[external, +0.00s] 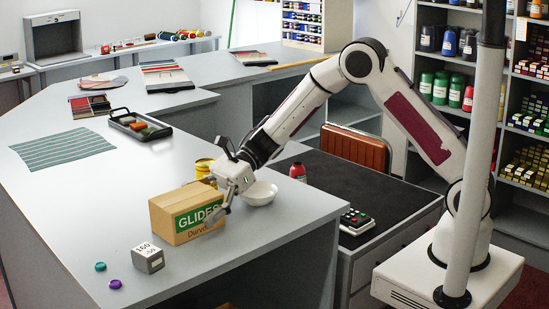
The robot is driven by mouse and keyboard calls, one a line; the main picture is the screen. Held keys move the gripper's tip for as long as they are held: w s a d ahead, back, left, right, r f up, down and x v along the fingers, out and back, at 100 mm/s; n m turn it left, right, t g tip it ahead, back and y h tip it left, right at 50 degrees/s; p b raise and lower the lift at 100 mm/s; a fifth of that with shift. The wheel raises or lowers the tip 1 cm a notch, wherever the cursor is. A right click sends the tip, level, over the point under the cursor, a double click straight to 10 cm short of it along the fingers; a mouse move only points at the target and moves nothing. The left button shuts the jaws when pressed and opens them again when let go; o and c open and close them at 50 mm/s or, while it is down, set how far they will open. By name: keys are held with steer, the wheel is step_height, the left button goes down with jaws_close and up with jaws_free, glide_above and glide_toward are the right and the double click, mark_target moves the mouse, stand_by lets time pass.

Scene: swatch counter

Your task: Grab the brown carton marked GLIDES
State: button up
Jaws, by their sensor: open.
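The brown carton (175,219) with a green GLIDES label stands upright near the front part of the grey counter. My gripper (224,192) is at the carton's right end, with its fingers spread. The other finger points up and back, near the yellow tin. The carton rests on the counter. I cannot tell whether a finger touches it.
A white bowl (260,193) and a yellow tin (205,168) stand close to my gripper. A grey block marked 160 (148,257) is in front of the carton, beside green (100,266) and purple (115,284) discs. A black tray (140,127) lies behind.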

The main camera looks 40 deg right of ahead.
stand_by(0.4)
steer(key=c, duration=1.4)
steer(key=shift+o, duration=0.2)
steer(key=shift+r, duration=0.1)
steer(key=shift+r, duration=4.95)
